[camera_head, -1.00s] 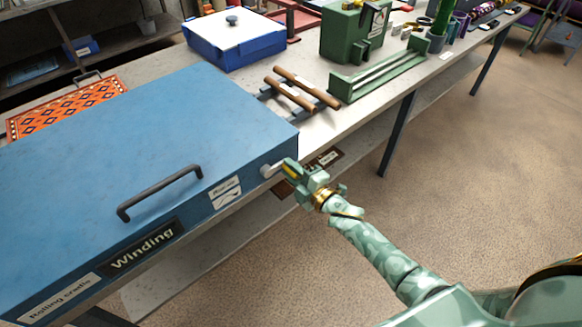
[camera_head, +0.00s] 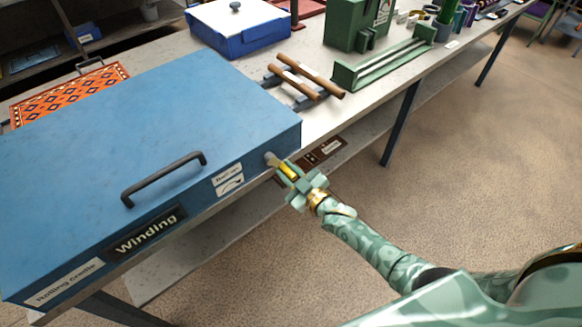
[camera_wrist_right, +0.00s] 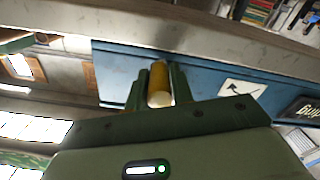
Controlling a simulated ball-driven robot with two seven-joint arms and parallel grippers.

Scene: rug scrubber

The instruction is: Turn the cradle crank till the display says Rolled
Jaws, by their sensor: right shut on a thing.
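The blue rolling cradle (camera_head: 110,130) sits on the bench with its lid closed and a black handle on top. Its front display (camera_head: 150,232) reads "Winding". The crank sticks out near the cradle's front right corner, and its pale end (camera_head: 271,158) shows beside my fingers. My right gripper (camera_head: 286,170) is shut on the yellow crank grip. In the right wrist view the yellow grip (camera_wrist_right: 159,82) lies between the two green fingers. The rest of the crank is mostly hidden by the gripper. My left gripper is not in view.
An orange patterned rug (camera_head: 70,93) lies at the cradle's back left. Two brown rollers (camera_head: 305,80) rest on the bench right of the cradle. A blue box with a white lid (camera_head: 238,28) and a green machine (camera_head: 357,24) stand behind. The floor at right is clear.

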